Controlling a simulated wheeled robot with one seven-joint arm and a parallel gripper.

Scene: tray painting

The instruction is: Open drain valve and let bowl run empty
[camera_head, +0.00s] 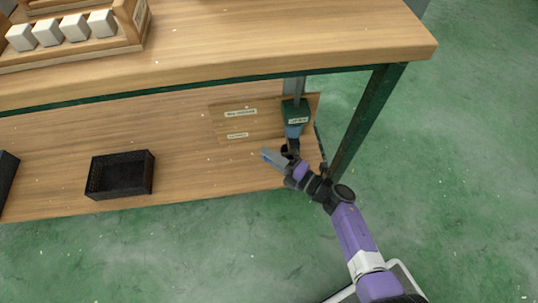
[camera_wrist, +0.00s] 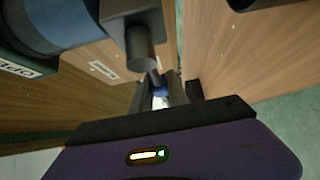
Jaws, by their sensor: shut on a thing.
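The drain valve (camera_head: 292,131) hangs under the bench on a grey vertical pipe, below a dark green labelled block (camera_head: 295,113). In the wrist view, the valve's blue and grey body (camera_wrist: 60,18) fills the upper left, with a dark metal stem (camera_wrist: 140,45) beside it. My gripper (camera_head: 290,153) is just below the valve. In the wrist view it is shut on the valve lever (camera_wrist: 158,88), whose blue part shows between the fingers. The lever's exact angle is hard to tell. The bowl is not in view.
The bench top (camera_head: 260,45) overhangs the valve, and a green leg (camera_head: 368,115) stands close on the right. A labelled wooden panel (camera_head: 222,125) is behind. A black bin (camera_head: 121,192) sits on the lower shelf (camera_head: 210,180). A wooden rack (camera_head: 125,40) with white blocks stands above.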

